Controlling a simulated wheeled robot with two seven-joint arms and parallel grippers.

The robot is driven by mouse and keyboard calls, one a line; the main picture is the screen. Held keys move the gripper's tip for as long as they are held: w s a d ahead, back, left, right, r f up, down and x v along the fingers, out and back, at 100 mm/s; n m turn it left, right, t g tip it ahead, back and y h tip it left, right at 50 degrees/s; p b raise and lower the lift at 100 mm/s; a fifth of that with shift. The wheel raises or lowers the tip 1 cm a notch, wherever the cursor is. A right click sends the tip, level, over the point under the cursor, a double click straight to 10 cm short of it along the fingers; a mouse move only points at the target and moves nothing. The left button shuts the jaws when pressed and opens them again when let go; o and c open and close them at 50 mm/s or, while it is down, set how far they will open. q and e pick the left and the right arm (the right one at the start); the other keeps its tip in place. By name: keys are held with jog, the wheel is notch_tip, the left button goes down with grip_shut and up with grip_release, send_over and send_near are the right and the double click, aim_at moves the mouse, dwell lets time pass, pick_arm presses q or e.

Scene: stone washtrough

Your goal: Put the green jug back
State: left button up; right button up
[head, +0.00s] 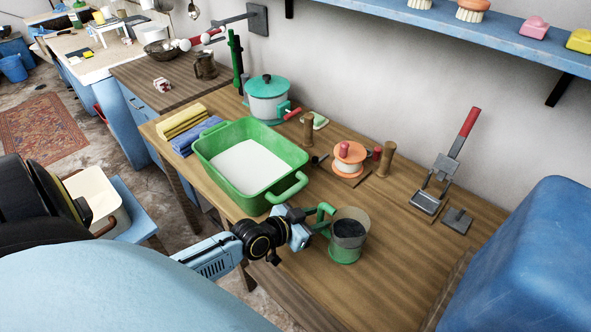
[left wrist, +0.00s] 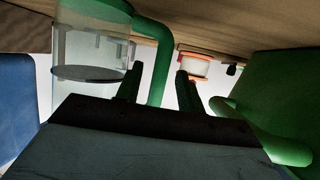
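The green jug (head: 345,252) stands upright on the wooden table, with a green base, a clear upper part and a dark surface inside. Its green handle (head: 323,217) points left, toward my left gripper (head: 308,229). In the left wrist view the jug (left wrist: 92,45) is at the upper left, seen upside down. There my left gripper's fingers (left wrist: 160,92) stand apart on either side of the handle (left wrist: 160,65), with a visible gap at the right finger. My right gripper is not in view.
A green basin (head: 282,196) with white contents stands just left of the jug. Behind are an orange-and-white spool-like item (head: 349,158), wooden posts and a teal-lidded pot (head: 267,97). A large blue object (head: 530,265) fills the right. Table between is clear.

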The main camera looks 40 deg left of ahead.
pick_arm(q)
jog(key=p+v, duration=0.1)
jog(key=v, duration=0.9)
